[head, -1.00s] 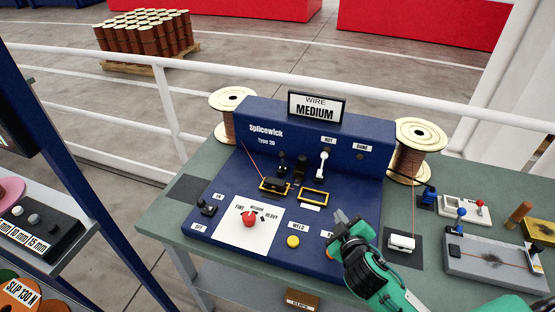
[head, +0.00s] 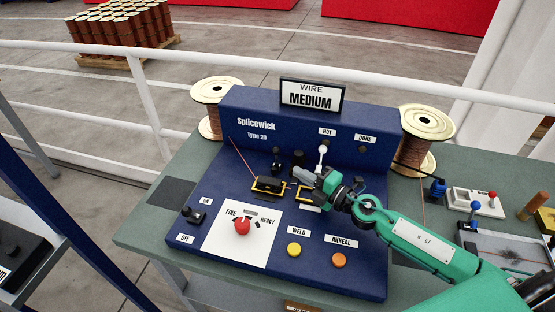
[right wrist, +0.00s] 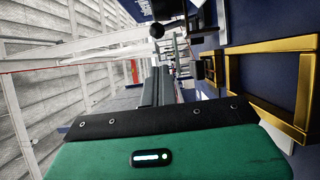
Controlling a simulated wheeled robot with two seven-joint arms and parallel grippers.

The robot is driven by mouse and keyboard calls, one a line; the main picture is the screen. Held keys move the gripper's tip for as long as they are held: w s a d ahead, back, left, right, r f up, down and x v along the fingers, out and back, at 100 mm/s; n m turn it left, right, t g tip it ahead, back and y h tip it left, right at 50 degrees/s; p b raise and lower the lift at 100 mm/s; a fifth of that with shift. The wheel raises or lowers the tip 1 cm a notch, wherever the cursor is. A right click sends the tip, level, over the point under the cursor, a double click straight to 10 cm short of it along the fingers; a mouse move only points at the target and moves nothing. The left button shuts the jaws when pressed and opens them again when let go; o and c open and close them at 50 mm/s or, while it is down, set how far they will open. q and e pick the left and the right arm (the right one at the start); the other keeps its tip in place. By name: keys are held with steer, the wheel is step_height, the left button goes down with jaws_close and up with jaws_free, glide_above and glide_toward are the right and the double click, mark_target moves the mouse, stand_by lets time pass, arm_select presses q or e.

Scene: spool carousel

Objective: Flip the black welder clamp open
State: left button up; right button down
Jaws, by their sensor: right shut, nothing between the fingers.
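The black clamp lever (head: 277,158) stands on the blue welder console, behind the left gold frame (head: 268,186), which holds a black block. A black ball knob, apparently this lever's, shows in the right wrist view (right wrist: 156,30). My right gripper (head: 298,172) is shut and empty. It reaches in from the right above the console, with its tips to the right of the black lever and apart from it. It partly covers the right gold frame (head: 304,196), which shows large in the right wrist view (right wrist: 297,107). My left gripper is not in view.
A white-knobbed lever (head: 322,155) stands just behind my right gripper. A red knob (head: 242,226), a yellow button (head: 293,249) and an orange button (head: 339,260) lie nearer. Wire spools (head: 427,123) flank the console. A sign (head: 312,95) stands on top.

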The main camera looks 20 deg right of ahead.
mark_target(277, 160)
steer(key=shift+w+a+r+p, duration=0.1)
steer(key=shift+w+a+p, duration=0.25)
steer(key=shift+w, duration=0.25)
steer(key=p+x, duration=0.2)
steer(key=x, duration=0.5)
steer(key=shift+w+a, duration=0.15)
steer(key=shift+w, duration=0.05)
steer(key=shift+w+a, duration=0.3)
steer(key=shift+w, duration=0.2)
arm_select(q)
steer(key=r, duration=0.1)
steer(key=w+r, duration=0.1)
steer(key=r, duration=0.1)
